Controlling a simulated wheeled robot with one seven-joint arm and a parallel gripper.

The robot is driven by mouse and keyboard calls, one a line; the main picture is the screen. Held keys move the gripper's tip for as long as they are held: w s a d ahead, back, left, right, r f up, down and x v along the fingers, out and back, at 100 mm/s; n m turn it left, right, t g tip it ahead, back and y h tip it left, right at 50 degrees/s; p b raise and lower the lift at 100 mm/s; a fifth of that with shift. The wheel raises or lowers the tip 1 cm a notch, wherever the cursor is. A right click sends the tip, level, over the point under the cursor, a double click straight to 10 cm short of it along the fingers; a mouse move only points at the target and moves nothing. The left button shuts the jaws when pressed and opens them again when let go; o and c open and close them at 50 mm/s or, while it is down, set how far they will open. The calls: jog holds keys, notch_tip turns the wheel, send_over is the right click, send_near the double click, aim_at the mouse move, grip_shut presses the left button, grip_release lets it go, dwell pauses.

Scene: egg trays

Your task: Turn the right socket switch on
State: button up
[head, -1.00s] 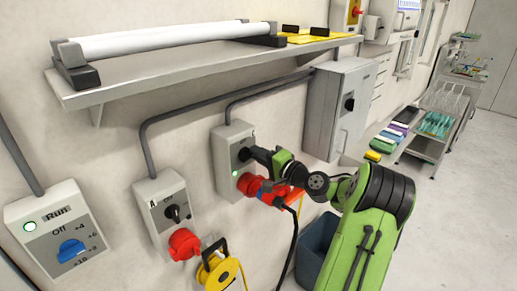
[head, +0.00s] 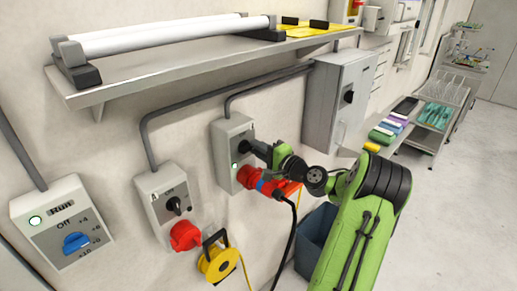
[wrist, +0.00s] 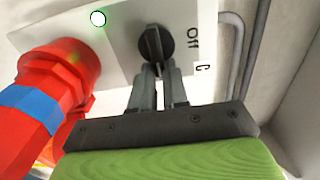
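The right socket switch is a light grey wall box (head: 222,142) with a dark rotary knob (wrist: 154,40), a lit green lamp (wrist: 98,19) and a red socket below. In the wrist view the word "Off" is printed beside the knob. A red plug with a blue band (wrist: 35,105) sits in the socket, its black cable hanging down. My gripper (wrist: 160,72) is at the knob, its two fingers close together on either side of the knob's ridge. In the head view my gripper hides most of the knob.
Another switch box (head: 163,205) with a red socket is to the left, near a yellow cable reel (head: 217,263). A Run box with a blue knob (head: 76,243) is further left. A shelf (head: 170,75) juts out above. A grey cabinet (head: 335,105) and a dark bin (head: 313,240) are to the right.

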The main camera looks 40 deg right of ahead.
jog(key=o, duration=0.4)
jog(key=s+b, duration=0.3)
jog(key=s, duration=1.3)
jog(key=shift+d, duration=0.25)
jog(key=shift+w, duration=0.1)
